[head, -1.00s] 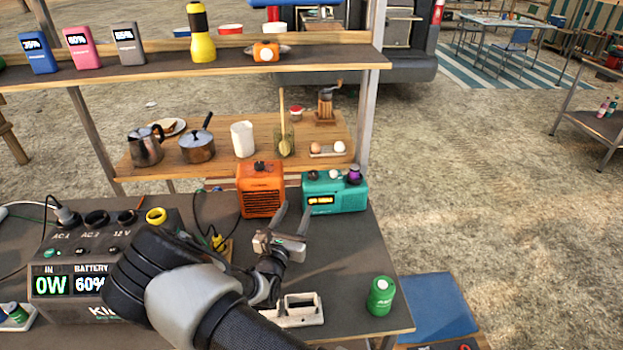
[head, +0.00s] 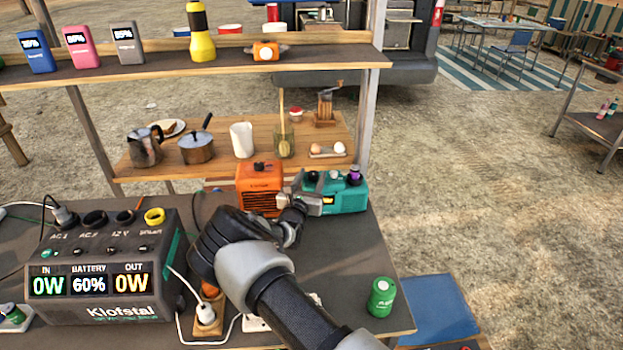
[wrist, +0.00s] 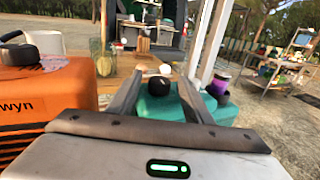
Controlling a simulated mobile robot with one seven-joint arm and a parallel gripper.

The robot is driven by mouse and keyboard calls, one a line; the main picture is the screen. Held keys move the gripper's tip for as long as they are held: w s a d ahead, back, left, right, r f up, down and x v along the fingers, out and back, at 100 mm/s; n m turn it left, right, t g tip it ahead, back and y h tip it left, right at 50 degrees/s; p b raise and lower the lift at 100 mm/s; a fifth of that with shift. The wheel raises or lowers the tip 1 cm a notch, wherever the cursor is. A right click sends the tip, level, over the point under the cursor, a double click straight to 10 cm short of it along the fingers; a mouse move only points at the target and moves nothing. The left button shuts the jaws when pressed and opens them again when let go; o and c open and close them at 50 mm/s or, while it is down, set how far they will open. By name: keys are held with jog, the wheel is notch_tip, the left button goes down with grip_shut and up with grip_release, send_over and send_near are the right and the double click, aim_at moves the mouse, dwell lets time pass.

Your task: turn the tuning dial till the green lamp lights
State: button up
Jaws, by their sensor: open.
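The teal radio (head: 347,196) stands at the back right of the dark table, its small orange display partly behind my gripper. On its top are a black knob (wrist: 160,84), a white knob or lamp (wrist: 165,69) and a purple knob (wrist: 219,86). Which one is the tuning dial is not marked. I see no lit green lamp on the radio. My gripper (head: 308,190) is at the radio's left end; in the wrist view its open fingers (wrist: 160,88) stand to either side of the black knob. Contact cannot be told.
A grey power station (head: 100,262) and a white-corded plug adapter (head: 207,318) are at the front left. A green can (head: 381,297) stands at the right. A shelf (head: 200,60) runs above.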

jog(key=c, duration=1.1)
jog(key=shift+o, duration=0.2)
jog(key=shift+w+f+m+h+b, duration=0.15)
jog(key=shift+f+m+h+b, duration=0.25)
jog(key=shift+b, duration=0.7)
jog(key=m+g+h+b, duration=0.1)
jog(key=b, duration=0.2)
jog(key=shift+a+h, duration=0.2)
jog(key=shift+h, duration=0.2)
jog(key=h+b, duration=0.1)
jog(key=m+g+h+b, duration=0.1)
jog(key=b, duration=0.1)
jog(key=shift+r+m, duration=0.3)
jog(key=shift+r, duration=0.1)
jog(key=shift+h, duration=0.3)
jog(key=o, duration=1.1)
jog(key=shift+c, duration=0.2)
